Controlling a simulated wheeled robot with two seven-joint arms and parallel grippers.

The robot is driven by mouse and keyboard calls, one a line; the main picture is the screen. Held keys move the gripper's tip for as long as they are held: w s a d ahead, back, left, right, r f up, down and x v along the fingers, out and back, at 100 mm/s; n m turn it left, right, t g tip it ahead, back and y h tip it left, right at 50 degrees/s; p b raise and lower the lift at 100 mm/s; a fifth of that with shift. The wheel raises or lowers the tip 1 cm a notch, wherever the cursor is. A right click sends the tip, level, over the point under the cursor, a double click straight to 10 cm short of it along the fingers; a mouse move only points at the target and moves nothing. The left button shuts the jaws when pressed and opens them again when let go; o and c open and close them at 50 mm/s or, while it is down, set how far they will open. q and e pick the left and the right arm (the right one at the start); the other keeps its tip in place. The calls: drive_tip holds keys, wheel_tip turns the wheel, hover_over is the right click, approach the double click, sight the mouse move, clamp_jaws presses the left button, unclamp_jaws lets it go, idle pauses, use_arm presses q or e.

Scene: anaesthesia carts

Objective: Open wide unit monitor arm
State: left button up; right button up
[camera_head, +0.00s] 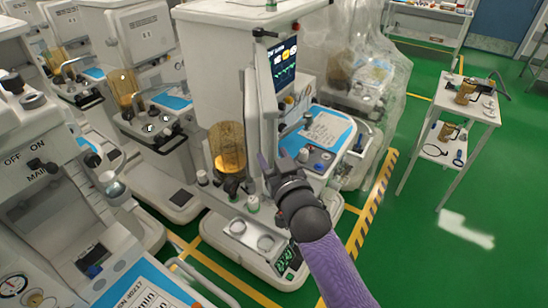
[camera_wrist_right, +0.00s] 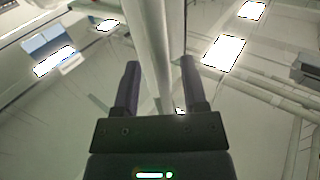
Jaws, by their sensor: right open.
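The wide unit is a large cream cabinet (camera_head: 215,60) in the middle of the head view. Its monitor (camera_head: 284,68) shows a dark screen with coloured traces and faces right. A pale upright monitor arm (camera_head: 253,115) runs down at the monitor's left edge. My right gripper (camera_head: 267,165) is in front of the unit, low beside this upright. In the right wrist view, my gripper's two dark fingers (camera_wrist_right: 160,80) stand apart, with a pale vertical bar (camera_wrist_right: 153,40) between or just beyond them. I cannot tell whether they touch it. My left gripper is not in view.
An amber ribbed canister (camera_head: 228,148) stands left of my right gripper. A blue-topped work surface (camera_head: 325,130) lies right of it. A plastic-draped unit (camera_head: 375,70) is behind. Other carts crowd the left. A white trolley (camera_head: 455,130) stands right, with open green floor around it.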

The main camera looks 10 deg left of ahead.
drive_tip(key=shift+s, duration=0.1)
drive_tip(key=p+v, duration=0.1)
drive_tip(key=v, duration=0.8)
drive_tip(key=shift+s+d, duration=0.25)
drive_tip(key=shift+d, duration=0.05)
